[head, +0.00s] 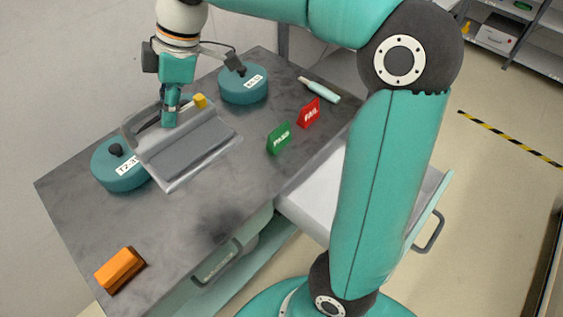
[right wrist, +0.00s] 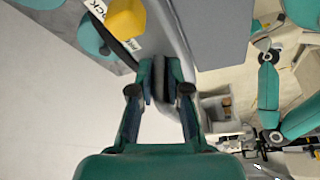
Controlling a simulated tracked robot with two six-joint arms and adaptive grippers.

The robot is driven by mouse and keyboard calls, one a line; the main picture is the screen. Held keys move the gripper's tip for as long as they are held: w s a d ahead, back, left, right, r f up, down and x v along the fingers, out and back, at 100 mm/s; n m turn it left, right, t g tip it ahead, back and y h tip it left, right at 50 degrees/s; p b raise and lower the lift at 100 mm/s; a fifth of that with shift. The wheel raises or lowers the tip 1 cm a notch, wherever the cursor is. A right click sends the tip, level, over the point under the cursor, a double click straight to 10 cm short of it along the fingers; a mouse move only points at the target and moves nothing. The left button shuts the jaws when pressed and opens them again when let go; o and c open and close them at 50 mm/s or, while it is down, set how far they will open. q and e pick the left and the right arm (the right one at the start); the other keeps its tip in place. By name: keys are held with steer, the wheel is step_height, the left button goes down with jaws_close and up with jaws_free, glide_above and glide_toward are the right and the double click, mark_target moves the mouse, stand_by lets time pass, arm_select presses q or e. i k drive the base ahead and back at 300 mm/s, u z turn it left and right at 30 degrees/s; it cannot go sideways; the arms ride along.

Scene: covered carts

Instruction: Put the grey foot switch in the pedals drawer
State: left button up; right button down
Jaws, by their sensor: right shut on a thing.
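The grey foot switch (head: 188,150) is a wide grey pedal body with a raised bar at its back and a yellow part (head: 200,100) on it. My right gripper (head: 170,118) is shut on the bar and seems to hold the foot switch above the cart top, slightly tilted. In the right wrist view, its grey body (right wrist: 215,30) lies beyond my fingers (right wrist: 160,80). A pale drawer (head: 312,192) stands open at the cart's right, partly hidden by my right arm. I cannot read any label on it. My left gripper is not in view.
On the cart top (head: 85,215) are two teal round things (head: 105,178) (head: 240,95), a green PASS sign (head: 279,138), a red FAIL sign (head: 308,113), a teal-handled tool (head: 320,90) and an orange block (head: 119,269). A shut drawer's handle (head: 217,262) shows at the front.

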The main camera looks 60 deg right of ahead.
mark_target(332, 195)
steer(key=k, duration=1.45)
